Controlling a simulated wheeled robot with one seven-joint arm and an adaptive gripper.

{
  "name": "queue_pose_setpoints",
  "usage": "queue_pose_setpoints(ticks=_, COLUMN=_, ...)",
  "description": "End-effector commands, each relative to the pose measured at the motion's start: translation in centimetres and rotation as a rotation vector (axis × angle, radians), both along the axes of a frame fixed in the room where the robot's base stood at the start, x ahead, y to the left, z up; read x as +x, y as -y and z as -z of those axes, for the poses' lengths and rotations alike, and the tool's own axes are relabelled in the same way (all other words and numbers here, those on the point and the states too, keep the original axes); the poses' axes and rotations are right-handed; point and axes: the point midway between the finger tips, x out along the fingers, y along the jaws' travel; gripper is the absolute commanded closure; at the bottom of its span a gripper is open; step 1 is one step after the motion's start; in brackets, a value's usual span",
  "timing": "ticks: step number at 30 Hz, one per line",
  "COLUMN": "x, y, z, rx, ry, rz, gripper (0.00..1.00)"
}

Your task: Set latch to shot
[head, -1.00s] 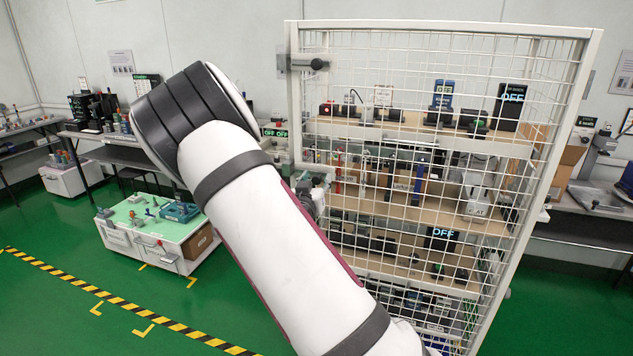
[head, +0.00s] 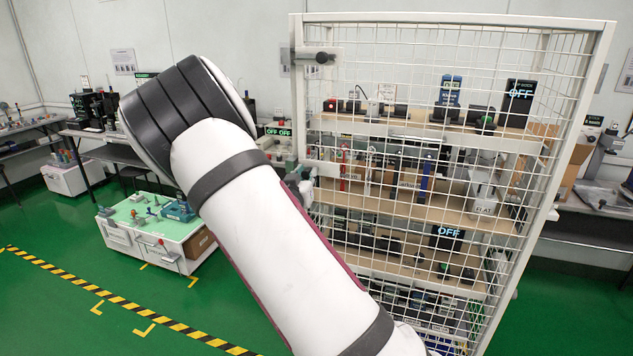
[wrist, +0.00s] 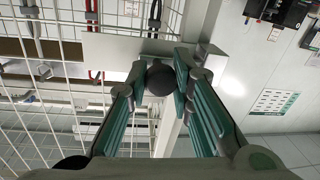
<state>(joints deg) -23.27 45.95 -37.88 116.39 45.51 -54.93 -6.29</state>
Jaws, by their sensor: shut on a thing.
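A wire-mesh door (head: 450,190) on a white frame stands in front of the shelves. A metal plate with a dark latch knob (head: 320,58) is at its upper left corner. Lower on the same side is another metal plate (head: 322,168), partly hidden by my arm. In the wrist view, my gripper (wrist: 160,76) has its teal-padded fingers closed on both sides of a round dark knob (wrist: 160,81). This knob sits by a pale plate (wrist: 110,47) across the mesh. In the head view my arm hides most of the gripper, which appears beside the lower plate.
Shelves (head: 400,205) behind the mesh hold testers, tools and displays reading OFF. A low white cabinet with a green top (head: 130,214) stands at left. Benches line the wall. Green floor (head: 60,310) with a striped line is free at lower left.

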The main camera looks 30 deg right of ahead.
Motion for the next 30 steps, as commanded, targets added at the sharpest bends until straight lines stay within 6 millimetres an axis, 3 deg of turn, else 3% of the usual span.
queue_pose_setpoints(ticks=3, x=1.0, y=-0.8, z=0.1, rx=-0.001, ry=0.001, rz=-0.001, gripper=1.00)
queue_pose_setpoints(ticks=11, x=1.1, y=-1.0, z=0.0, rx=0.000, ry=0.000, rz=-0.005, gripper=1.00)
queue_pose_setpoints(ticks=12, x=1.2, y=-1.0, z=0.0, rx=0.000, ry=0.000, rz=-0.005, gripper=0.77)
queue_pose_setpoints(ticks=15, x=1.2, y=-1.0, z=0.0, rx=0.000, ry=0.000, rz=-0.006, gripper=0.57)
queue_pose_setpoints(ticks=25, x=0.9, y=-1.0, z=0.0, rx=0.000, ry=0.000, rz=-0.002, gripper=0.57)
queue_pose_setpoints(ticks=30, x=-0.4, y=-2.4, z=0.0, rx=0.002, ry=-0.002, rz=-0.003, gripper=0.57)
